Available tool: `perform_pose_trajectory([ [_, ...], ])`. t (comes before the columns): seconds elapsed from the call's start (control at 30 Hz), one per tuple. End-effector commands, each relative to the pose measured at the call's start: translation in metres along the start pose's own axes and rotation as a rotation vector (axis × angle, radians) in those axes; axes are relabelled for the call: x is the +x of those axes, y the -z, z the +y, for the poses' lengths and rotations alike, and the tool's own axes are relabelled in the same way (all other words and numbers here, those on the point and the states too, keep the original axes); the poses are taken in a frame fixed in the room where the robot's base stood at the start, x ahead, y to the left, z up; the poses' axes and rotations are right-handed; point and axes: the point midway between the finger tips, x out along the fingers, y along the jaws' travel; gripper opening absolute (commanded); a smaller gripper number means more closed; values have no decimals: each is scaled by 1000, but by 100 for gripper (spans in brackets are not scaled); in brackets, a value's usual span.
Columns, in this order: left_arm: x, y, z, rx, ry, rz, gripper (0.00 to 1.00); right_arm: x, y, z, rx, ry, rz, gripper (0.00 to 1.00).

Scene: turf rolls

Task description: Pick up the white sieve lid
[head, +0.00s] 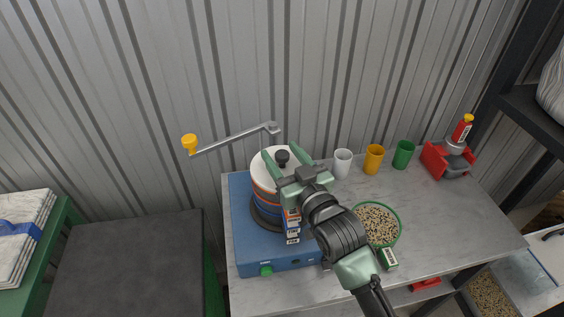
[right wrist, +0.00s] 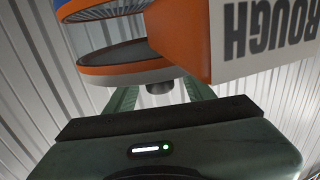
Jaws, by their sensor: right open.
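The white sieve lid (head: 263,171), with a black knob (head: 282,157), sits on a stack of sieves with orange and blue bands (head: 265,191). My right gripper (head: 281,151) is open, its green fingers reaching over the lid with one on each side of the knob. In the right wrist view the dark knob (right wrist: 160,87) shows between the two fingers, and the lid's pale edge (right wrist: 120,80) is just beyond. Whether the fingers touch the knob I cannot tell. The gripper and wrist hide part of the lid and stack. My left gripper is not in view.
The stack stands on a blue machine (head: 240,215). A metal arm with a yellow knob (head: 189,141) extends left behind it. White (head: 342,163), yellow (head: 374,159) and green (head: 403,155) cups, a red device (head: 437,160) and a green-rimmed seed dish (head: 378,224) are to the right.

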Motion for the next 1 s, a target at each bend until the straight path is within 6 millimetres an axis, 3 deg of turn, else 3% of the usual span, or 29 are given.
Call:
perform_pose_trajectory([
  [0.13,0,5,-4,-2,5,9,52,0,-1,0,0,0,0,54],
  [0.33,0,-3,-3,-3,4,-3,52,0,-1,0,0,0,-1,0],
  [0.77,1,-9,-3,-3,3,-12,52,0,6,0,0,0,1,0],
  [1.0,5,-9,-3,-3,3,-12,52,0,40,0,0,1,8,0],
])
